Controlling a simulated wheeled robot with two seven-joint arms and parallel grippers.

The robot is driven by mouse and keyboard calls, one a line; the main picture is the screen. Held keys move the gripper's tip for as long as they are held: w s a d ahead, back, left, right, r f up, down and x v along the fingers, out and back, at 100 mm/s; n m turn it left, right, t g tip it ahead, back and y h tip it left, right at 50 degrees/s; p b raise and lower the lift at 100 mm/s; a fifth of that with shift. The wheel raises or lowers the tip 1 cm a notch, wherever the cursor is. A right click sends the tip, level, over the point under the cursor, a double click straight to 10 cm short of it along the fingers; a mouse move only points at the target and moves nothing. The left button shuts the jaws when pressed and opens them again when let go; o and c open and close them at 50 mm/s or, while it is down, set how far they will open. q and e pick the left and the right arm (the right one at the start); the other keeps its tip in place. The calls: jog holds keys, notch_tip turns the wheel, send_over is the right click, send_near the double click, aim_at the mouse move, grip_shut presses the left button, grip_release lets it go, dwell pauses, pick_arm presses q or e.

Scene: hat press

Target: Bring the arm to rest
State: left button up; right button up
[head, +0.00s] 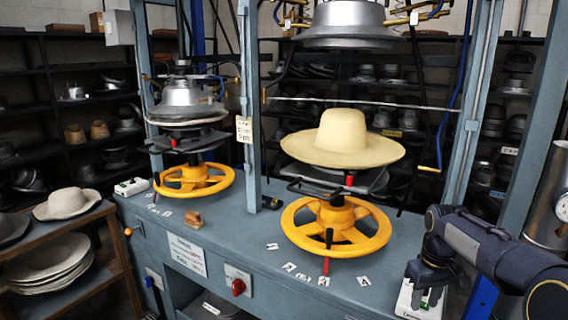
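My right arm comes in from the right edge, and its dark gripper (426,298) points down at the front right of the blue-grey press bench (225,222). Its two fingers look apart, with a pale surface showing between them and nothing clearly held. A white box or plate (404,300) is just below and behind the fingers; whether they touch it cannot be told. A cream wide-brimmed hat (342,137) sits on the right press, under the raised metal upper die (345,22). My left gripper is not in view.
Yellow handwheels (336,228) and (194,180) stand on the bench under the two presses. Blue-grey uprights (249,110) rise between them. A wooden rack (62,235) with hats stands at left. A metal cylinder (550,195) stands at far right.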

jog(key=s+a+r+m+t+y, duration=0.1)
jog(key=s+a+r+t, duration=0.15)
jog(key=s, duration=0.55)
jog(key=s+a+r+m+t+y, duration=0.1)
jog(key=s+a+r+y, duration=0.15)
jog(key=s, duration=0.55)
jog(key=s+a+f+t, duration=0.1)
jog(key=s+a+f, duration=0.1)
jog(key=s, duration=0.4)
jog(key=s+a+f+m+t, duration=0.1)
jog(key=s+a+f, duration=0.1)
jog(key=s+a, duration=0.2)
jog(key=shift+s+a+f, duration=0.2)
jog(key=shift+s+a, duration=0.1)
jog(key=shift+s, duration=0.8)
